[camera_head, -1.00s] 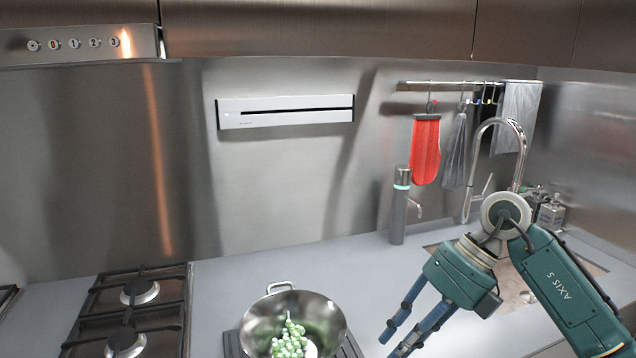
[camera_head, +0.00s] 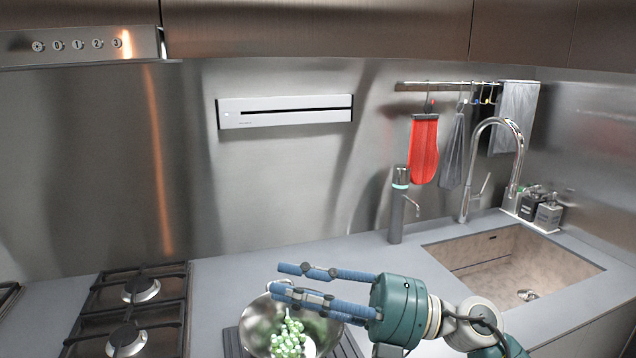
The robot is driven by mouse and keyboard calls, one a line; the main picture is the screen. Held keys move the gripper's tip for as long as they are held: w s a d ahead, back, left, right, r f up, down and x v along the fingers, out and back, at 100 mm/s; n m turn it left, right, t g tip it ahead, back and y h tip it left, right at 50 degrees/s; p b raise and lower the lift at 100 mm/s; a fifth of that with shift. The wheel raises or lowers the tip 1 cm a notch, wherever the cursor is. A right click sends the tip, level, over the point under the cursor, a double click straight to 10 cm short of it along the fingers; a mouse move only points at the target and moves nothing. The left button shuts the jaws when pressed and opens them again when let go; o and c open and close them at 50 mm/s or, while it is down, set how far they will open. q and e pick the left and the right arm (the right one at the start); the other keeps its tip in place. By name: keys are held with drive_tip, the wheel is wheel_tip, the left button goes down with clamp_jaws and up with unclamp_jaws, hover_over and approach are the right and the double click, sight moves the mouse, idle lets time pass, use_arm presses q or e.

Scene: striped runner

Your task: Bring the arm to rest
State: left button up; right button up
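My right gripper (camera_head: 281,279) is in the head view, its arm coming in from the lower right. Its blue fingers point left and are spread apart with nothing between them. They reach over the far right part of a metal bowl (camera_head: 259,315); I cannot tell how high above it they are. Green grapes (camera_head: 288,340) lie in the bowl. My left gripper is not in view.
A gas hob (camera_head: 128,312) is at the left. A sink (camera_head: 500,262) with a tall tap (camera_head: 518,165) is at the right, with soap bottles (camera_head: 548,213) beside it. A grey bottle-like dispenser (camera_head: 397,215) stands at the back. Cloths hang from a wall rail (camera_head: 440,85).

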drive_tip(key=w+d+f+m+t+h, duration=0.1)
drive_tip(key=w+d+m+t+h, duration=0.35)
drive_tip(key=d+m+t, duration=0.4)
drive_tip(key=w+d+m+t+h, duration=0.3)
drive_tip(key=d+m+t+h, duration=0.3)
drive_tip(key=m+t, duration=0.6)
drive_tip(key=s+d+f+m+g+h, duration=0.1)
drive_tip(key=d+f+m+g+h, duration=0.3)
drive_tip(key=f, duration=0.4)
drive_tip(key=d+f+m+g+h, duration=0.2)
drive_tip(key=d+f+m+h, duration=0.35)
drive_tip(key=f, duration=0.35)
drive_tip(key=s+d+f+m+g, duration=0.25)
drive_tip(key=s+f+g, duration=0.45)
drive_tip(key=s+f, duration=0.55)
drive_tip(key=s+a+f+g, duration=0.1)
drive_tip(key=s+f+g, duration=0.2)
drive_tip(key=s+f, duration=0.35)
drive_tip(key=s+a+f+g, duration=0.1)
drive_tip(key=s+f+g, duration=0.3)
drive_tip(key=s, duration=0.6)
wheel_tip(320, 180, down, 25)
drive_tip(key=s, duration=0.2)
drive_tip(key=s+d+f+g, duration=0.2)
drive_tip(key=s+f, duration=1.5)
drive_tip(key=shift+s+d+f, duration=0.25)
drive_tip(key=shift+s+f, duration=0.05)
drive_tip(key=shift+f, duration=0.05)
